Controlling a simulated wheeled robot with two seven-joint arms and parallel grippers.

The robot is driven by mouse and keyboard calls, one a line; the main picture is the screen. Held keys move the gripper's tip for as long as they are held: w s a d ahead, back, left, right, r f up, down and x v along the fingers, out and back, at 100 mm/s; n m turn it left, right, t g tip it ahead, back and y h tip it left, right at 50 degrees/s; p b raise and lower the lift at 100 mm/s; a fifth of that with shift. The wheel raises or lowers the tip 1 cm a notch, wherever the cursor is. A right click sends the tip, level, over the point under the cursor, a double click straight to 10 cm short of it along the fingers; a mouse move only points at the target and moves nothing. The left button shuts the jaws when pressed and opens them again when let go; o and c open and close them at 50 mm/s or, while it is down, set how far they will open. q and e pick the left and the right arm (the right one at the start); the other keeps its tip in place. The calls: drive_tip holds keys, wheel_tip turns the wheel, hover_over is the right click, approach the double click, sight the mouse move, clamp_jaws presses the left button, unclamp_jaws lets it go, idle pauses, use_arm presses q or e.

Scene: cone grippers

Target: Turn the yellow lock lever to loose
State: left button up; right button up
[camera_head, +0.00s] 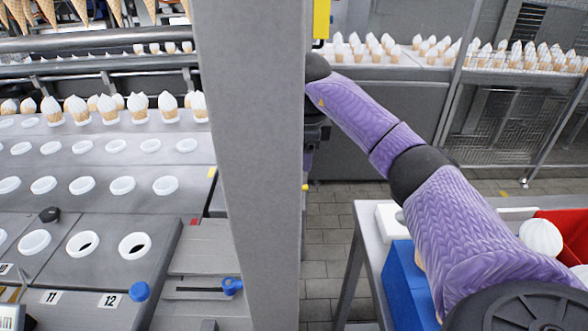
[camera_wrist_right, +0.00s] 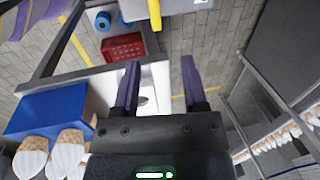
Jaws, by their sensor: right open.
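A yellow upright bar (camera_head: 321,18) shows at the top of the head view, beside the grey post. A yellow piece also shows at the top of the right wrist view (camera_wrist_right: 155,14), beyond the fingers. I cannot tell whether either is the lock lever. My right gripper (camera_wrist_right: 160,63) is open, its two purple-dark fingers apart with nothing held between them. In the head view my purple right arm reaches up and left, and its dark wrist end is partly hidden by the post. My left gripper is out of view.
The wide grey post (camera_head: 248,170) blocks the middle of the head view. A machine deck (camera_head: 105,205) with white rings and cones lies left. A blue box (camera_head: 405,285) and a red bin (camera_head: 567,235) stand on a table at right. Bare tiled floor lies between.

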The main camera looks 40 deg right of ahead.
sight(305, 186)
drive_tip(key=f, duration=0.2)
drive_tip(key=f+b, duration=0.1)
drive_tip(key=f, duration=0.2)
drive_tip(key=f+b, duration=0.1)
drive_tip(key=f, duration=0.2)
drive_tip(key=shift+w+d, duration=0.3)
drive_tip(key=shift+d, duration=0.1)
drive_tip(key=shift+w+f+b, duration=0.1)
drive_tip(key=shift+f+b, duration=0.25)
drive_tip(key=shift+f, duration=0.2)
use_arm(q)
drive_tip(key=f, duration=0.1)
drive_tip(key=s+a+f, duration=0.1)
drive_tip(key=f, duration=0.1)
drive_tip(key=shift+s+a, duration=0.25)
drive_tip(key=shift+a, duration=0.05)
use_arm(e)
drive_tip(key=shift+d, duration=0.1)
clamp_jaws()
